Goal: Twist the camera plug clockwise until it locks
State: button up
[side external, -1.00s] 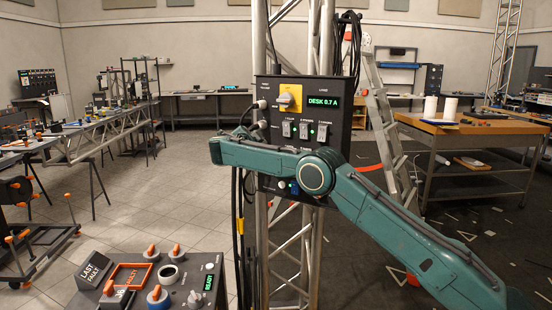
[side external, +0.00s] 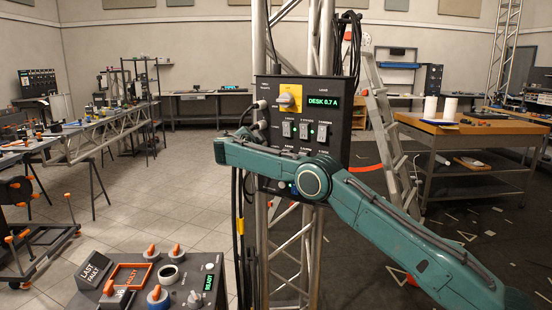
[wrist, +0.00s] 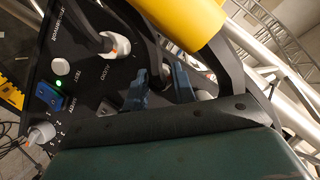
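A dark control panel (side external: 343,131) is fixed to a truss. Two grey plugs with black cables, an upper one (side external: 262,104) and a lower one (side external: 261,126), enter its left edge; I cannot tell which is the camera plug. My gripper's end is hidden behind my arm's wrist in the side view. In the wrist view my gripper (wrist: 161,85) shows as two blue finger pads close to the panel face, with a gap and dark shapes between them. Whether they touch a plug is unclear. A pale plug (wrist: 118,46) with a black cable sits left of the fingers.
A yellow-sleeved cable (wrist: 188,20) hangs close to the wrist camera. A blue rocker switch (wrist: 48,96), a green light and a pale knob (wrist: 41,133) are on the panel. A desk console (side external: 138,290) stands at lower left. A ladder (side external: 388,125) stands behind the truss.

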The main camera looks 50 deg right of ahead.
jog(key=shift+m+t, duration=0.4)
jog(key=shift+s+f+m+t+h, duration=0.15)
jog(key=shift+m+t+h, duration=0.4)
jog(key=shift+m, duration=1.05)
jog(key=shift+w+f+m+t+h, duration=0.1)
jog(key=shift+m+t+h, duration=0.15)
jog(key=shift+m+t, duration=0.95)
jog(key=shift+m+g, duration=0.45)
jog(key=shift+m, duration=0.05)
jog(key=o, duration=1)
jog(key=shift+s+a, duration=0.1)
jog(key=shift+a, duration=0.05)
jog(key=v, duration=1.3)
jog(key=shift+a, duration=0.25)
jog(key=shift+s, duration=0.15)
